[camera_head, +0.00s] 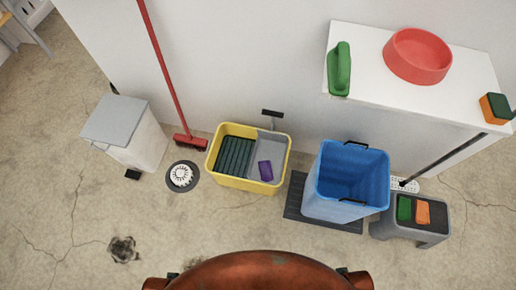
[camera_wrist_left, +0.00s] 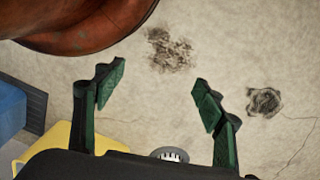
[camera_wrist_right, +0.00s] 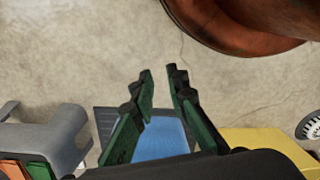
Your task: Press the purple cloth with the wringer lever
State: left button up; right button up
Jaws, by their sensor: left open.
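The purple cloth (camera_head: 265,171) lies in the grey right-hand section of the yellow mop bucket (camera_head: 247,186), beside a dark green ribbed grate (camera_head: 235,155). The wringer lever (camera_head: 272,114) rises at the bucket's back right, with a black grip on top. In the left wrist view my left gripper (camera_wrist_left: 158,85) is wide open and empty, with a yellow edge of the bucket (camera_wrist_left: 45,150) low in the picture. In the right wrist view my right gripper (camera_wrist_right: 161,75) has its fingers a small gap apart and nothing between them. Both grippers are apart from the cloth and lever.
A blue bin (camera_head: 346,185) stands on a dark mat (camera_head: 296,205) right of the bucket. A white bin (camera_head: 130,135), a red broom (camera_head: 165,70) and a floor drain (camera_head: 182,177) are left. A white shelf (camera_head: 370,75) hangs behind.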

jog(key=f+p, duration=0.2)
jog(key=s+f+p, duration=0.1)
jog(key=f+p, duration=0.1)
jog(key=p, duration=0.1)
jog(key=f+p, duration=0.2)
jog(key=p, duration=0.1)
jog(key=shift+s+d+f, duration=0.25)
jog(key=shift+d+f, duration=0.05)
jog(key=shift+f, duration=0.05)
grip_shut()
pick_arm(q)
jog(key=s+a+f+p, duration=0.1)
jog(key=s+f+p, duration=0.4)
jog(key=f, duration=0.5)
jog(key=s+a+f+p, duration=0.2)
jog(key=s+a+p, duration=0.2)
jog(key=s+p, duration=0.5)
jog(key=shift+s+a+f+m+t+y, duration=0.2)
jog(key=shift+s+m+t+y, duration=0.15)
jog(key=shift+s, duration=1.3)
pick_arm(e)
jog(key=s+d+f, duration=0.2)
jog(key=s, duration=0.5)
jog(key=s+d+f, duration=0.2)
jog(key=s+f, duration=0.1)
jog(key=s, duration=0.5)
jog(key=shift+s+d+f+n+t+h, duration=0.3)
jog(key=shift+d+f+n+h, duration=0.05)
jog(key=shift+d+n+h, duration=0.05)
